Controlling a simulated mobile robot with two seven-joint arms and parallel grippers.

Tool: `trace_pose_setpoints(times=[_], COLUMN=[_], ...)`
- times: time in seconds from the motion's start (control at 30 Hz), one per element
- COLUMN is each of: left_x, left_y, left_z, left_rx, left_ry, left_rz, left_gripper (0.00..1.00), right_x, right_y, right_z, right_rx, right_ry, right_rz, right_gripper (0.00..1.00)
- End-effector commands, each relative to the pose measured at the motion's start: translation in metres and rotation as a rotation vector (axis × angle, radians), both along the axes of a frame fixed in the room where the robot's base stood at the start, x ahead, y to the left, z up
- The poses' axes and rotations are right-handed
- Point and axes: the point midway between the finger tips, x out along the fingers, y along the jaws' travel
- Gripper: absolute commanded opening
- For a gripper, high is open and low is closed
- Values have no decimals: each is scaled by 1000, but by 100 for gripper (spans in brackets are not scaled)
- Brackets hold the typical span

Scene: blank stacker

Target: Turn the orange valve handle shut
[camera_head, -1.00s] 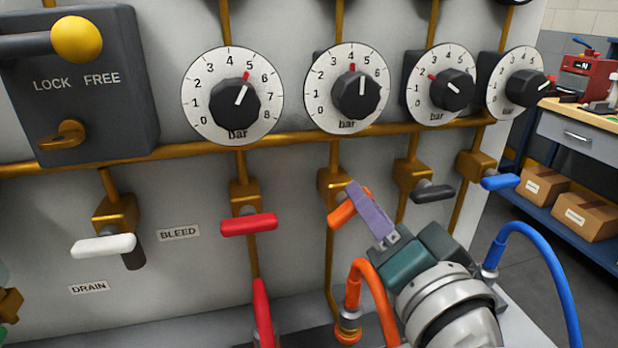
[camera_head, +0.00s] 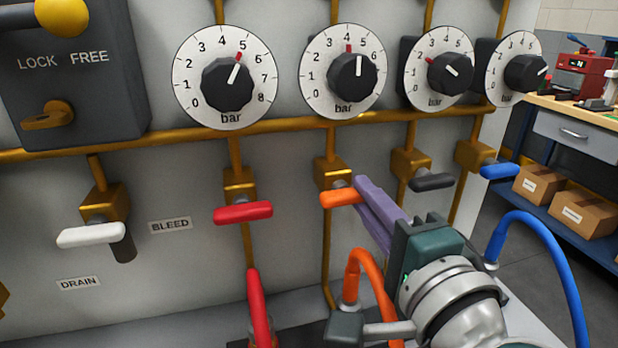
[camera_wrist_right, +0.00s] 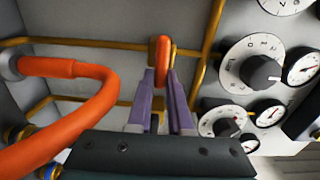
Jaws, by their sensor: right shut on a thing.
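The orange valve handle (camera_head: 339,198) lies about level, crosswise to its vertical brass pipe, below the second gauge from the left in the head view. My right gripper (camera_head: 362,190) reaches in from the lower right, its purple fingers shut on the handle's right part. In the right wrist view the orange handle (camera_wrist_right: 162,58) stands upright in the picture between the two fingertips (camera_wrist_right: 163,76). The fingers hide part of the handle in the head view. My left gripper is in neither view.
A red handle (camera_head: 243,213) and a white handle (camera_head: 91,236) are to the left, a black handle (camera_head: 432,182) and a blue handle (camera_head: 499,171) to the right. An orange hose (camera_head: 362,262) and a blue hose (camera_head: 545,240) curve close around my right wrist.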

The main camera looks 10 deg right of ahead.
Motion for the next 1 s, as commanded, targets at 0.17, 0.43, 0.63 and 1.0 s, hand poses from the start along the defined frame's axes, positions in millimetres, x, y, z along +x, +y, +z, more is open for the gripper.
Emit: trace_pose_setpoints(times=[0.17, 0.43, 0.63, 1.0], left_x=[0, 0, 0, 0], left_y=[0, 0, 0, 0], left_z=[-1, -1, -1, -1], left_rx=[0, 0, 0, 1], left_ry=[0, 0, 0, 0], left_rz=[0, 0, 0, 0], left_gripper=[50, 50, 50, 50], right_x=[0, 0, 0, 0], right_y=[0, 0, 0, 0], right_z=[0, 0, 0, 0], right_rx=[27, 33, 32, 29], right_ry=[0, 0, 0, 1], right_rz=[-1, -1, -1, 0], right_gripper=[0, 0, 26, 48])
